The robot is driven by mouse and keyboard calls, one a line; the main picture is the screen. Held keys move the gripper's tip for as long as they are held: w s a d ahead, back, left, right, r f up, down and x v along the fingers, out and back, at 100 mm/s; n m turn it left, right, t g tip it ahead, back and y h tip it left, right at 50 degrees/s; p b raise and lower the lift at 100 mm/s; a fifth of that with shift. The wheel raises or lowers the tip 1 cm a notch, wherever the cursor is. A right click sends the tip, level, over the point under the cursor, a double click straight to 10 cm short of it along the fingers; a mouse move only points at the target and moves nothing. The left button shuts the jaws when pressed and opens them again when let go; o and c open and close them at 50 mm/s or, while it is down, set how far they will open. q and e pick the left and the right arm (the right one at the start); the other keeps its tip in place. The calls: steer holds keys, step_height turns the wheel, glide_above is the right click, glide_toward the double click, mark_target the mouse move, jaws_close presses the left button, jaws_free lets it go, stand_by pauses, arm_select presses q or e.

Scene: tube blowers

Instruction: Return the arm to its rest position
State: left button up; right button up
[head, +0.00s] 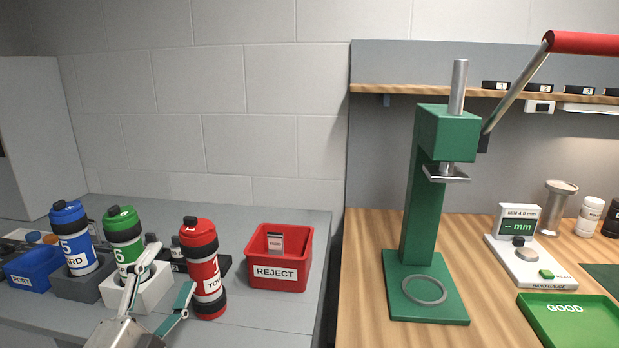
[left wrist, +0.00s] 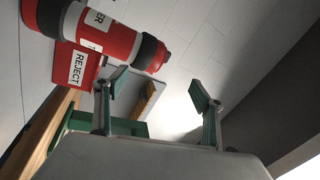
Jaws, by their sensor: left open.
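My left gripper (head: 168,270) comes in at the bottom left of the head view, open and empty, with its two green-padded fingers spread. The open fingers also show in the left wrist view (left wrist: 158,88), with nothing between them. A red tube with black bands (head: 205,270) stands upright on the grey table, just right of the gripper in the head view. It shows at the upper left of the left wrist view (left wrist: 110,38), apart from the fingers. My right gripper is not in view.
A blue tube (head: 75,240) and a green tube (head: 123,235) stand in holders close to the gripper. A red reject bin (head: 278,280) stands to the right. On the wooden bench are a green press (head: 420,190), a gauge (head: 525,258) and a green tray (head: 565,322).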

arm_select(q)
steer(key=s+a+f+n+g+y, duration=0.2)
steer(key=s+a+f+g, duration=0.1)
steer(key=f, duration=0.4)
steer(key=s+a+f+n+g+y, duration=0.2)
steer(key=a+f, duration=0.1)
steer(key=f, duration=0.3)
steer(key=s+a+f+n+g+y, duration=0.2)
steer(key=s+a+f+n+g, duration=0.1)
steer(key=f, duration=0.4)
steer(key=s+a+f+n+g, duration=0.1)
steer(key=s+f+g, duration=0.2)
steer(key=s+f, duration=0.35)
steer(key=s+a+f+g, duration=0.25)
steer(key=s+f, duration=0.25)
steer(key=s, duration=0.3)
steer(key=w+d+f+n+t+h+p, duration=0.1)
steer(key=d+f+h, duration=0.2)
steer(key=d+f, duration=0.2)
steer(key=w+d+f+n+t+h+p, duration=0.1)
steer(key=d+f+n+t+h, duration=0.1)
steer(key=d+f, duration=0.4)
steer(key=d+h, duration=0.1)
steer(key=d, duration=0.4)
steer(key=shift+d, duration=0.3)
steer(key=shift+d+f, duration=0.2)
steer(key=shift+d, duration=0.05)
steer(key=shift+c, duration=0.7)
steer(key=shift+n, duration=0.3)
steer(key=shift+d, duration=0.15)
